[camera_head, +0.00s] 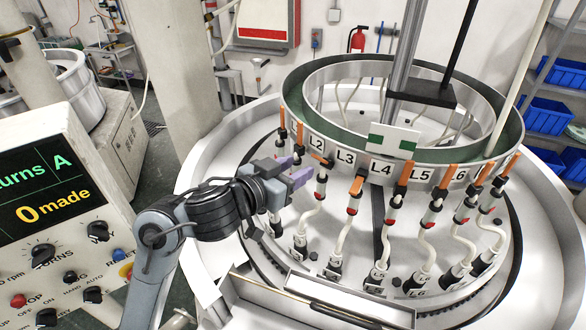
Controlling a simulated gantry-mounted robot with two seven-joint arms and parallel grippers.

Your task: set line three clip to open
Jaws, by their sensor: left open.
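My left gripper (293,170) reaches in from the left, its two purple fingertips apart and nothing seen between them. It is just left of the clip with an orange lever (322,182) below the L2 label. The L3 label (346,158) is on the ring's white band. The clip that seems to be line three (353,200) stands below and right of it, to the right of my fingertips and apart from them. Its orange lever (357,185) shows near its top; I cannot tell its setting for sure. A white hose (341,240) runs down from it. My right gripper is not in view.
More clips with orange levers, such as the L4 clip (393,207), stand close together along the ring (500,140). A control panel (60,215) reads "0 made" at the left. A metal tray (320,300) edges the front. Blue bins (545,115) are at right.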

